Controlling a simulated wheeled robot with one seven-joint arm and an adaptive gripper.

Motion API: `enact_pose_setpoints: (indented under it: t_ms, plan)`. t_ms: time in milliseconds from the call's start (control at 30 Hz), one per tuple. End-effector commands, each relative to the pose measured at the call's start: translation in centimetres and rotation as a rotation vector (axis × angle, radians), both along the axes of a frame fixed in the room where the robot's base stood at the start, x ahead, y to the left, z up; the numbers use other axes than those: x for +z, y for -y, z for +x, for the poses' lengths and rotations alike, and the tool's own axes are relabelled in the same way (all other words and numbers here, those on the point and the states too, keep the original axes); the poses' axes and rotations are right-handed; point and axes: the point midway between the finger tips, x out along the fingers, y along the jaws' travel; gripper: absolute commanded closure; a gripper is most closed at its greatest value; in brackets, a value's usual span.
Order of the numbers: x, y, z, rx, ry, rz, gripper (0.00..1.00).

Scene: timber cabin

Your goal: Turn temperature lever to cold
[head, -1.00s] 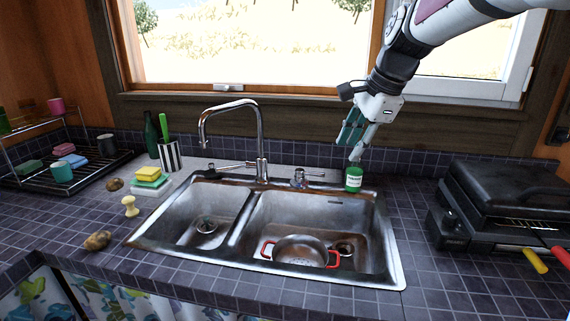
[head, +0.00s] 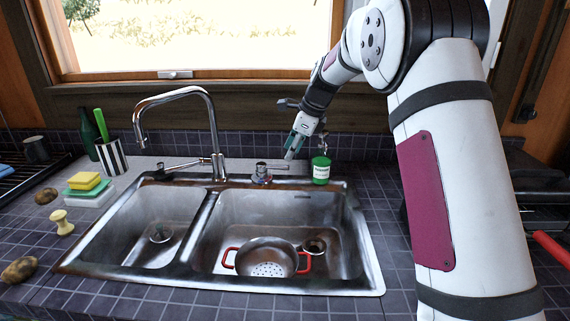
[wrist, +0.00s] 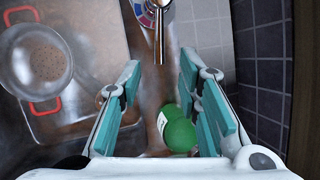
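The temperature lever (head: 268,168) is a metal handle on a round base behind the right sink basin, and it points right in the head view. In the wrist view the lever (wrist: 160,38) points down the picture toward my gripper, and its base carries red and blue markings. My gripper (head: 291,150) is above the back rim of the sink, just right of the lever. In the wrist view my gripper (wrist: 160,80) has its teal finger pads spread wide, with the lever's tip ahead of the gap. Nothing is held.
A green soap bottle (head: 321,171) stands right of the lever; it also shows between the fingers, low in the wrist view (wrist: 180,133). The tall faucet (head: 216,140) rises left of the lever. A red-handled colander (head: 266,262) lies in the right basin of the sink (head: 370,270).

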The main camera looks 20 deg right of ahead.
Motion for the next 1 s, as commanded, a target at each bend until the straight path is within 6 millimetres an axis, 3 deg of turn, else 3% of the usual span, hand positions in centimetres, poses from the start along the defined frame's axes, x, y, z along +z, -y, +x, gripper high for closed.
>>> enact_pose_setpoints:
  t_ms: [100,333,767,900,1000]
  plan:
    - [-2.2,-0.6,0.8,0.001,-0.002,0.001,0.69]
    - [-4.9,-1.4,1.8,0.0,-0.001,0.0,0.69]
    - [-5.7,-1.6,2.1,0.001,0.001,-0.001,0.69]
    - [-5.7,-1.6,2.1,0.001,0.001,-0.001,0.98]
    - [-5.7,-1.6,2.1,0.001,0.001,-0.001,1.0]
